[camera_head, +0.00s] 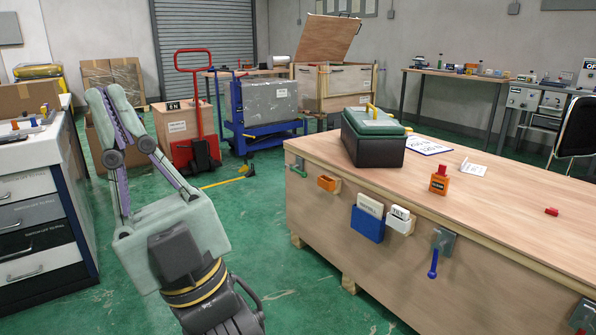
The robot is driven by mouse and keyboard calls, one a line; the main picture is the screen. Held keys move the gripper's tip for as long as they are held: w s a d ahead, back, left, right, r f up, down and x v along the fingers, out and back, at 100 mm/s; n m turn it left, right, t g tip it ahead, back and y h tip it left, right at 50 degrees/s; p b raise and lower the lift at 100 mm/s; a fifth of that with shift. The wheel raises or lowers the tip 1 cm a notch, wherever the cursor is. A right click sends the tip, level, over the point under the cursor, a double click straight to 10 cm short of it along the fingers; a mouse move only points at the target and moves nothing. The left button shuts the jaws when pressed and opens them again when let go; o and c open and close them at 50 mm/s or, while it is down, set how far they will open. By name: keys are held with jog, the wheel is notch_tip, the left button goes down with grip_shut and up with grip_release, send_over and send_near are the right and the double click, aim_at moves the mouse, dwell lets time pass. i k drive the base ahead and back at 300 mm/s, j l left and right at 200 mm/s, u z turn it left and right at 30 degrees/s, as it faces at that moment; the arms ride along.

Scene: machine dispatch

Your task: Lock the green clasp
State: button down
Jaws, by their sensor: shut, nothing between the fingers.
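The green clasp (298,171) is a small green lever on a grey plate at the far left end of the big wooden crate's front side (330,225), just under the lid edge. It is small in view, and I cannot tell its exact lock position. My gripper (104,95) is at the left of the view, pointing up and away, with its two long fingers meeting at the tips. It is shut and empty, over the open floor, well left of the clasp and apart from the crate.
A drawer cabinet (40,215) is at left. Green floor lies clear between.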

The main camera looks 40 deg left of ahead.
aim_at(292, 169)
jog(key=i+j+u, duration=0.2)
jog(key=i+j, duration=0.2)
jog(key=i+j+u, duration=0.2)
jog(key=i+j, duration=0.2)
jog(key=i+j+u, duration=0.15)
jog(key=i+j, duration=0.3)
jog(key=i+j+u, duration=0.2)
jog(key=i, duration=0.25)
jog(key=i+j+u, duration=0.2)
jog(key=i+j, duration=0.15)
jog(key=i, duration=0.15)
jog(key=i+j+u, duration=0.2)
jog(key=i, duration=0.3)
